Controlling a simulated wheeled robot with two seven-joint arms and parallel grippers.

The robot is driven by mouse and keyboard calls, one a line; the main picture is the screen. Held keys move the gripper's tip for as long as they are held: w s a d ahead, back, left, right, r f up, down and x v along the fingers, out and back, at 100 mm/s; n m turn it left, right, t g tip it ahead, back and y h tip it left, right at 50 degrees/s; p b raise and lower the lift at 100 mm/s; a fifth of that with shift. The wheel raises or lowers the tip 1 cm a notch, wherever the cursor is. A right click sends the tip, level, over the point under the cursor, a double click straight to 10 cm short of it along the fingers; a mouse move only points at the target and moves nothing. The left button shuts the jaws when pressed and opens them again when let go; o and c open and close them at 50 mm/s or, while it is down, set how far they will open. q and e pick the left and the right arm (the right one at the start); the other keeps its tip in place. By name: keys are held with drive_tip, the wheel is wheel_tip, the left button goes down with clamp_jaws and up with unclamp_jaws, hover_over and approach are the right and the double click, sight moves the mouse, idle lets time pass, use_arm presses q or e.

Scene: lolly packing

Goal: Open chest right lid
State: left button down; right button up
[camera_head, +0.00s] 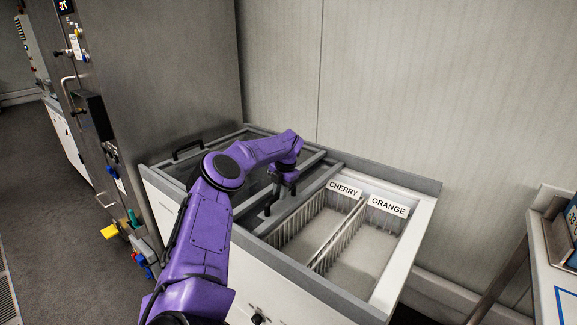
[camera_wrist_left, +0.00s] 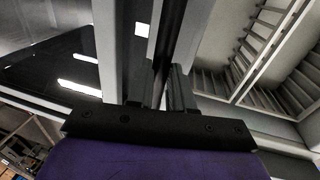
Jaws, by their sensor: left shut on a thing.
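The chest (camera_head: 300,283) stands against the wall, its white body edged in grey. Its right side is uncovered, and the compartments labelled CHERRY (camera_head: 343,188) and ORANGE (camera_head: 388,207) show without glass over them. The right lid's grey frame (camera_head: 312,192) lies near the middle, over the left part of the chest. My left gripper (camera_head: 283,190) reaches down to the lid's black handle (camera_head: 270,206) and is shut on it. In the left wrist view the dark handle bar (camera_wrist_left: 174,35) runs between the fingers (camera_wrist_left: 160,85). My right gripper is not in view.
Another black handle (camera_head: 187,149) sits on the glass at the chest's left. A tall metal cabinet (camera_head: 165,70) with controls stands at the left. A white table (camera_head: 555,260) is at the right edge. Wire dividers (camera_wrist_left: 265,40) stand in the open side.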

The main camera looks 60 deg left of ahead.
use_arm(q)
drive_tip(key=shift+a, duration=0.15)
drive_tip(key=c, duration=1)
unclamp_jaws()
drive_tip(key=shift+w, duration=0.1)
drive_tip(key=r, duration=0.3)
drive_tip(key=d+r, duration=0.1)
drive_tip(key=r, duration=0.3)
drive_tip(key=d+r+b, duration=0.1)
drive_tip(key=r, duration=0.2)
drive_tip(key=shift+w+r, duration=0.15)
drive_tip(key=shift+w, duration=0.2)
